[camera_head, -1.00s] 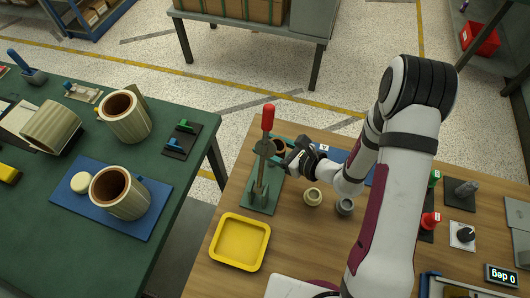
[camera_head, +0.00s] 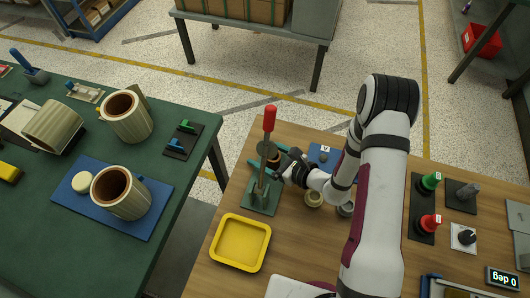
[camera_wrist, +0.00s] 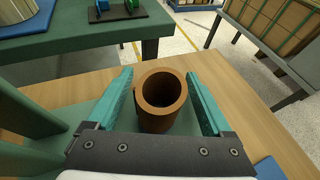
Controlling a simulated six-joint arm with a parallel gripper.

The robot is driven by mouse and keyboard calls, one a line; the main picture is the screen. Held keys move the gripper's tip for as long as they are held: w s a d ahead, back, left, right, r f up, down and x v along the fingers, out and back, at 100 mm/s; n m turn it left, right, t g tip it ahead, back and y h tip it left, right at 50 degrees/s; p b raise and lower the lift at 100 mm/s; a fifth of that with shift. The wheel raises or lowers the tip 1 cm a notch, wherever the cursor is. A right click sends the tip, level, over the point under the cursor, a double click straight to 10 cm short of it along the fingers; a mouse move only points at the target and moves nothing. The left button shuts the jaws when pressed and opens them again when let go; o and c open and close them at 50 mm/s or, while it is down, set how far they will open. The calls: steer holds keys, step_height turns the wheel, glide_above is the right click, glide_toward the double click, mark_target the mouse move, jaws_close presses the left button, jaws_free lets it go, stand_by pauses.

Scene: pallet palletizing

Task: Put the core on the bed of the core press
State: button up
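The core, a brown hollow cylinder (camera_wrist: 161,98), stands upright between my fingers in the wrist view, with its open top facing up. Green bed surface (camera_wrist: 118,116) shows around and below it; its bottom contact is hidden. In the head view the core press has a red-topped lever (camera_head: 270,118) and a green bed (camera_head: 261,203). My gripper (camera_wrist: 161,82) has teal fingers spread on either side of the core, with small gaps visible. In the head view my gripper (camera_head: 271,158) is beside the press post, which partly hides the core.
A yellow tray (camera_head: 239,243) lies in front of the press. A cream ring-like part (camera_head: 313,199) and a grey part (camera_head: 345,209) stand right of it. A blue mat (camera_head: 320,154) is behind my wrist. Red (camera_head: 430,222) and green (camera_head: 430,181) buttons are at right.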

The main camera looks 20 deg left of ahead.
steer(key=shift+r, duration=0.1)
steer(key=v, duration=1.2)
steer(key=shift+r, duration=0.1)
